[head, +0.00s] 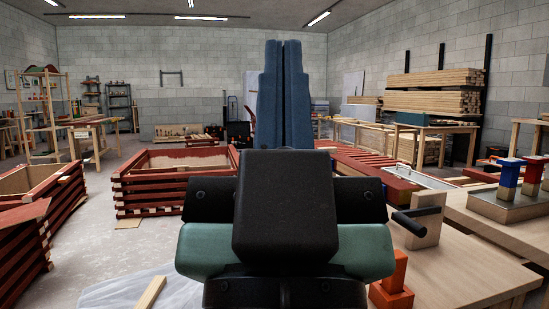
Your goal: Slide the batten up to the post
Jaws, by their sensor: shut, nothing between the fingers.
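My gripper (283,44) points away from me in the middle of the head view. Its two long blue-grey fingers stand side by side, shut, with only a thin dark seam between them. Its black and green body covers the middle foreground, hiding what lies behind it. An orange-red upright block on a wider base (392,285) stands on the pale wooden table (460,265) at lower right; I cannot tell whether it is the post. Red battens (365,165) lie side by side right of the fingers. I cannot tell which batten is meant, and no contact with one shows.
A wooden block with a black handle (420,220) stands on the table. Blue and red posts (508,180) stand on a tray at right. Red slatted crates (175,185) stand left on the floor. A pale wood piece (150,293) lies on white sheeting. Grey floor is open at left.

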